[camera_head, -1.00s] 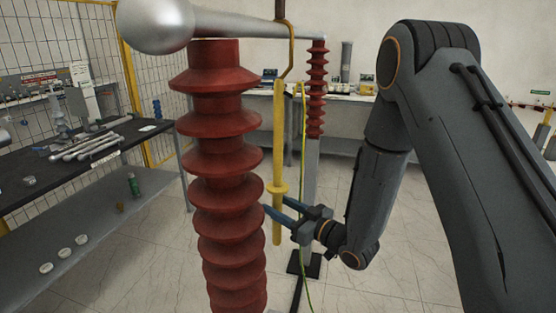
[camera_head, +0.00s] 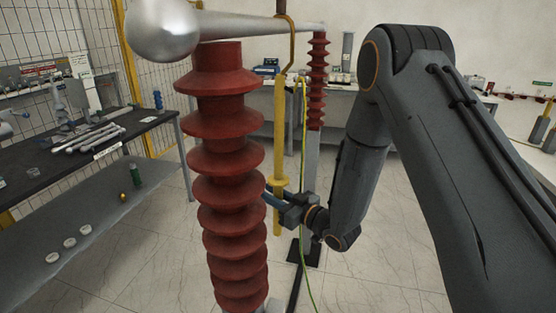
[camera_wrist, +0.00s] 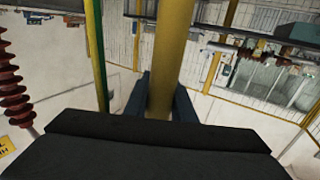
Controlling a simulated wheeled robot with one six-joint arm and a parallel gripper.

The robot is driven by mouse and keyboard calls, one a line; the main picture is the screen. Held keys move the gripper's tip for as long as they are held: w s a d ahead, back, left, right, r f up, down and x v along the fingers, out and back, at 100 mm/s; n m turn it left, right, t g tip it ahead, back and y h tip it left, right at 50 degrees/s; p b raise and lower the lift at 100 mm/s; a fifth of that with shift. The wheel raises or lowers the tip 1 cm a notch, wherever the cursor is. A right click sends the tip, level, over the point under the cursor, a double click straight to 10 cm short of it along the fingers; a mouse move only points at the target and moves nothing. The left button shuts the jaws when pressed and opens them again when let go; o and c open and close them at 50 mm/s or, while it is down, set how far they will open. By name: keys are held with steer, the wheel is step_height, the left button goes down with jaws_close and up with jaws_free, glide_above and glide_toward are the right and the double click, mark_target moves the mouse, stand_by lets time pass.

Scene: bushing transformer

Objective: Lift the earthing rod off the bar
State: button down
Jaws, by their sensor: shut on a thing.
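The yellow earthing rod (camera_head: 279,130) hangs upright, its hook (camera_head: 291,42) curving over the silver bar (camera_head: 245,27). I cannot tell whether the hook touches the bar. My gripper (camera_head: 278,198) is shut on the rod just below its collar (camera_head: 278,183). In the wrist view the rod (camera_wrist: 167,65) runs between my two blue fingers (camera_wrist: 160,103). The red insulator hides part of the fingertips in the head view.
A large red ribbed insulator (camera_head: 229,160) stands close left of the rod; a smaller one (camera_head: 317,85) stands behind. A green-yellow cable (camera_head: 303,150) hangs beside the rod. A bench (camera_head: 105,150) with tools is at left. Open floor lies right of the stand.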

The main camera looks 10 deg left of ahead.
steer(key=shift+r, duration=0.2)
step_height(320, 180, up, 7)
steer(key=b, duration=0.3)
steer(key=b+v, duration=0.3)
steer(key=v, duration=1.5)
steer(key=shift+r+p, duration=2.05)
steer(key=shift+r, duration=0.65)
